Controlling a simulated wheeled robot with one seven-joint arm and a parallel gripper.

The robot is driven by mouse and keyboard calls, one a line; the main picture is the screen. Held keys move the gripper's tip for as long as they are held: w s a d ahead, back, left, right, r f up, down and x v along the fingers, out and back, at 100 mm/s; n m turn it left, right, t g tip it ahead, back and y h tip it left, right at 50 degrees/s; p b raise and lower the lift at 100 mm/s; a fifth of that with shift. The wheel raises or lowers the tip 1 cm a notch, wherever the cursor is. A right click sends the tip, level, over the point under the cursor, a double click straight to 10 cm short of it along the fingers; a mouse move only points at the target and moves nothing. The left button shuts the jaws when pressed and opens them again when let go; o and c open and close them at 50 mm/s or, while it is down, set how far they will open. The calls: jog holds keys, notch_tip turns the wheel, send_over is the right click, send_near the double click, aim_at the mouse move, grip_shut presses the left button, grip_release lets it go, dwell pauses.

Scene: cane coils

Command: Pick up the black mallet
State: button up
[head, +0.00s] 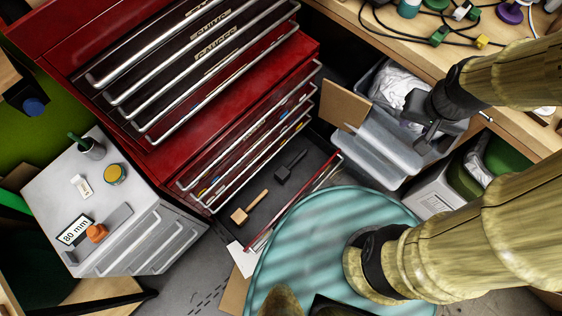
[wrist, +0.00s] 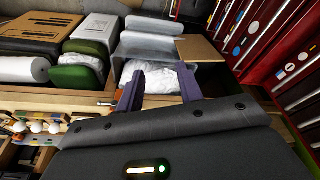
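The black mallet (head: 283,174) lies in the open bottom drawer (head: 265,222) of the red tool cabinet, in the head view. A mallet with a light wooden head (head: 239,215) lies in the same drawer, nearer the front left. My gripper (head: 424,138) is to the right of the drawer, over the clear plastic bins, well apart from the black mallet. In the wrist view my gripper (wrist: 160,82) shows two purple-grey fingers spread apart with nothing held between them. The black mallet cannot be made out in the wrist view.
Clear bins (head: 372,158) with white crumpled material and a cardboard piece (head: 343,104) stand right of the drawer. A workbench (head: 400,25) with cables is at upper right. A grey cabinet (head: 110,200) stands left. A round teal surface (head: 300,240) lies in front of the drawer.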

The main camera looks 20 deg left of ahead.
jog(key=shift+o, duration=1.3)
jog(key=shift+w+a+f, duration=0.1)
jog(key=shift+w+f, duration=0.05)
jog(key=shift+f, duration=0.1)
jog(key=w+a+f+b, duration=0.2)
jog(key=w+f+b, duration=0.1)
jog(key=f+b, duration=0.3)
jog(key=w+a+f+m+b, duration=0.1)
jog(key=w+a+f+b, duration=0.15)
jog(key=f+b, duration=0.4)
jog(key=w+a+f+b, duration=0.2)
jog(key=w+f+b, duration=0.15)
jog(key=f, duration=0.55)
jog(key=m+g+b, duration=0.1)
jog(key=b, duration=3.2)
send_over(294, 163)
notch_tip(294, 163, down, 57)
jog(key=shift+s+d+r, duration=0.1)
jog(key=shift+s+d, duration=0.05)
jog(key=shift+a+f, duration=0.2)
jog(key=shift+a, duration=0.1)
